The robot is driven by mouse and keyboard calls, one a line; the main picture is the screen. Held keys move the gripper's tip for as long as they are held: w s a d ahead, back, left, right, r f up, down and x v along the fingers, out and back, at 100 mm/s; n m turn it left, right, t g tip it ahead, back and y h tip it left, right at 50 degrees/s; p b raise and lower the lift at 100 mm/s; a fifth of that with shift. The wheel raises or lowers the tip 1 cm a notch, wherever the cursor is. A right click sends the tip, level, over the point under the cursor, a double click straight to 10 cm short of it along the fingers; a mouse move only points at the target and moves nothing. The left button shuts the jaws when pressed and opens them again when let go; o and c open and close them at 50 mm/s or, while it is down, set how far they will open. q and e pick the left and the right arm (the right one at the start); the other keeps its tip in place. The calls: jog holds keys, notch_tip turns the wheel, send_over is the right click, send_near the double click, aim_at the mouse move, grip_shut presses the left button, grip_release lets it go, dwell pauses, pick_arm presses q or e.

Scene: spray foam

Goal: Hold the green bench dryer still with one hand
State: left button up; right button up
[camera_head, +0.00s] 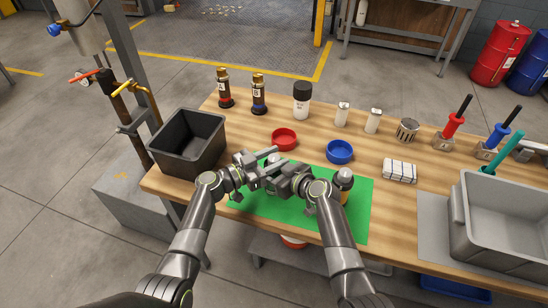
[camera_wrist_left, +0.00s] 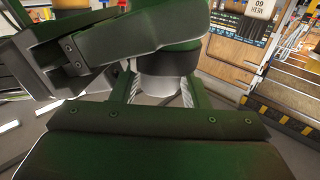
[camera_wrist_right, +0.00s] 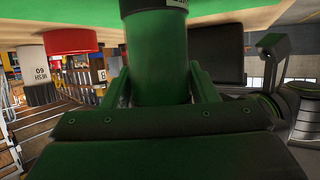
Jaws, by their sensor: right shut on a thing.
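A green cylinder (camera_wrist_right: 162,70), which looks like the body of the green bench dryer, stands between my right gripper's fingers (camera_wrist_right: 162,95) in the right wrist view. My right gripper (camera_head: 278,181) is shut on it. In the head view the grippers mostly hide it, over the green mat (camera_head: 355,222). My left gripper (camera_head: 268,156) is close beside the right one. In the left wrist view its fingers (camera_wrist_left: 160,95) stand apart, with a pale cylinder (camera_wrist_left: 158,85) under a dark collar between or beyond them. I cannot tell whether they touch it.
A small bottle (camera_head: 345,180) stands beside my right wrist. A red dish (camera_head: 284,139) and a blue dish (camera_head: 339,152) lie behind the grippers. A black bin (camera_head: 188,140) stands left, a grey tub (camera_head: 500,240) right. A white bottle with black cap (camera_head: 302,100) stands farther back.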

pick_arm(q)
jog(key=c, duration=0.6)
jog(key=shift+m+g+h, duration=0.6)
jog(key=shift+m+g, duration=0.2)
jog(key=shift+g, duration=0.3)
jog(key=shift+c, duration=0.2)
jog(key=o, duration=0.7)
jog(key=shift+n+t+y, duration=0.5)
jog(key=shift+n+t, duration=0.3)
jog(key=shift+t, duration=0.1)
jog(key=v, duration=1.2)
